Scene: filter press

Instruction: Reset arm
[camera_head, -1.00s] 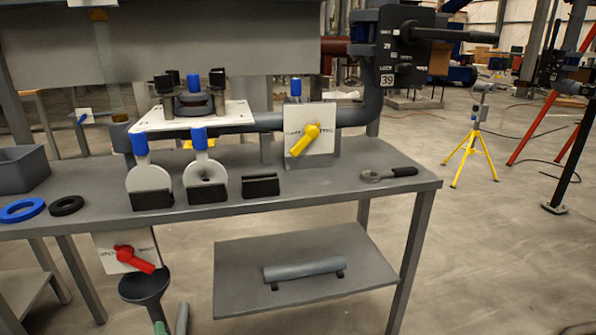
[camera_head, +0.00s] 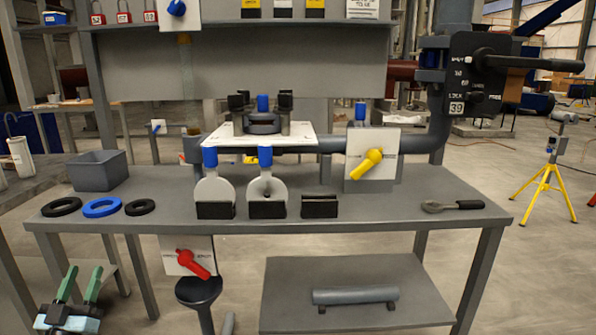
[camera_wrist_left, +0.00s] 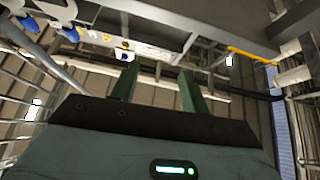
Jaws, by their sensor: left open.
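My left gripper (camera_head: 83,272) shows at the lower left of the head view, below the bench top and left of the funnel. Its two green fingers stand apart and point up, with nothing between them. The left wrist view also shows the open fingers (camera_wrist_left: 156,82), empty, with the underside of a bench structure beyond them. My right gripper is in neither view.
The grey bench (camera_head: 370,210) carries rings, including a blue ring (camera_head: 102,207), a grey bin (camera_head: 98,171), paddle plates, a yellow-handled valve (camera_head: 367,163) and a wrench (camera_head: 452,206). A red-handled valve (camera_head: 194,264) and dark funnel (camera_head: 199,290) hang below. A shelf (camera_head: 425,300) holds a grey cylinder.

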